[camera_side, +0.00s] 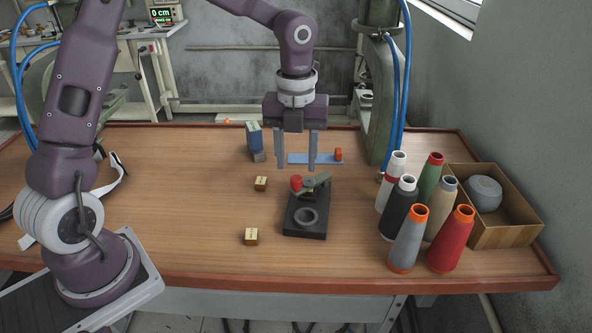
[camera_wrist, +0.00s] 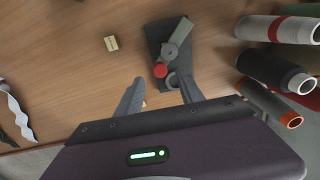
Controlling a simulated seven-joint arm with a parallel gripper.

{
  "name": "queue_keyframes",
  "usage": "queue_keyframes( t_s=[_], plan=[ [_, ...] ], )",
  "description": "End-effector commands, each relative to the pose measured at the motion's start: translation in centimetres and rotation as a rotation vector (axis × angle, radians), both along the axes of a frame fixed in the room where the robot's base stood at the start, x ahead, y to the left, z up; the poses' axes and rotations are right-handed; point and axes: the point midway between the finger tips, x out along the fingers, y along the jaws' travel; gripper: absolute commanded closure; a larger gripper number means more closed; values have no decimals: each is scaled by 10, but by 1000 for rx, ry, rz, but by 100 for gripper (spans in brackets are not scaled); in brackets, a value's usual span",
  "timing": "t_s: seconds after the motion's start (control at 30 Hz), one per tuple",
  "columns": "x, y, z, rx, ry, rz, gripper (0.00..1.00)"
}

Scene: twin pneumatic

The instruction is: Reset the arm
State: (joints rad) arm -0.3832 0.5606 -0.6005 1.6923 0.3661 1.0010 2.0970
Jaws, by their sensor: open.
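My gripper (camera_side: 296,150) hangs above the table with its two fingers pointing down, apart, and nothing between them. It is above and just behind a dark fixture block (camera_side: 305,228) that has a ring, a lever and a red knob (camera_side: 296,182). In the wrist view my open gripper (camera_wrist: 160,95) has the fixture block (camera_wrist: 156,35) ahead of its fingers, with the red knob (camera_wrist: 160,70) near the right finger. My arm is bent and reaches over from the left side of the table.
Two small wooden blocks (camera_side: 261,184) (camera_side: 251,237) lie left of the fixture. Several thread cones (camera_side: 408,240) and a cardboard box (camera_side: 505,235) stand at the right. A green machine column (camera_side: 381,110) with blue hoses rises behind. The table's left middle (camera_side: 180,200) is clear.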

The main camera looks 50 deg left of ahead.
Motion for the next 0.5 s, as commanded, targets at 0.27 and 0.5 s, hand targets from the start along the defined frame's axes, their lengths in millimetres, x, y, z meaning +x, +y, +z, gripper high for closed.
queue_keyframes(
  t_s=[0.27, 0.5],
  plan=[
    [0, 0, 31, 0, 0, -1, 55],
    [-2, 0, 32, 3, -2, 9, 55]
  ],
)
